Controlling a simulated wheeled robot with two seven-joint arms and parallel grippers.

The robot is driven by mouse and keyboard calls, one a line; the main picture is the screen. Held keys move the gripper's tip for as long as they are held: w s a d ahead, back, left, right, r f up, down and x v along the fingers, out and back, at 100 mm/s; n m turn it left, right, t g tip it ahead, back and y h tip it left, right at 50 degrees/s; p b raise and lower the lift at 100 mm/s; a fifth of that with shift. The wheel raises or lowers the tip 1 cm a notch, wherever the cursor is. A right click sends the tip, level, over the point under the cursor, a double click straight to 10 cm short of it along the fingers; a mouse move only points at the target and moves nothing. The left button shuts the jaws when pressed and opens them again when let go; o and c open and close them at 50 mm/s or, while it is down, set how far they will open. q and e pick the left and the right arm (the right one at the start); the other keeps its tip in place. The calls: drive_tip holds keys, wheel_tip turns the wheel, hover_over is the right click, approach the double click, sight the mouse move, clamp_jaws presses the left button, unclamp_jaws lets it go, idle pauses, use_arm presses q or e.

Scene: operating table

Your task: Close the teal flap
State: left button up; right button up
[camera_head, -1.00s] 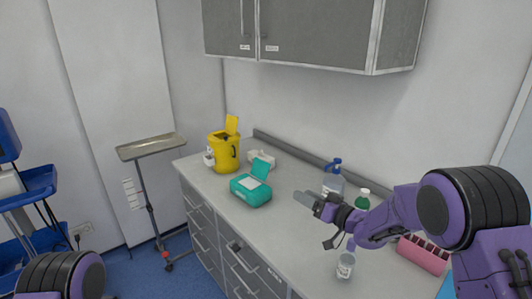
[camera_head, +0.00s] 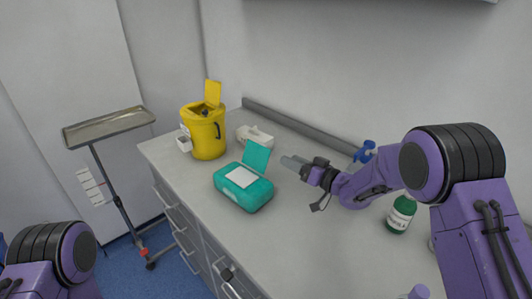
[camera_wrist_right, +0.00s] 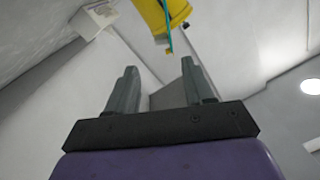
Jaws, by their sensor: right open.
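The teal box (camera_head: 240,193) sits on the grey counter with a white label on its top. Its teal flap (camera_head: 256,156) stands raised at the back right edge of the box. My right gripper (camera_head: 292,163) is just right of the flap, apart from it, pointing left. In the right wrist view my right gripper (camera_wrist_right: 158,82) is open and empty, and the flap (camera_wrist_right: 167,28) shows as a thin teal edge beyond the fingers. Of my left arm only a part shows at the lower left; its gripper is out of view.
A yellow bin (camera_head: 205,135) with its lid up stands behind the box, beside a small white box (camera_head: 255,135). A metal tray stand (camera_head: 108,127) is left of the counter (camera_head: 285,240). The counter front is clear.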

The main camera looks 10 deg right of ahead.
sight(268, 150)
drive_tip(key=p+x, duration=0.3)
drive_tip(key=x, duration=0.7)
drive_tip(key=shift+a, duration=0.25)
clamp_jaws()
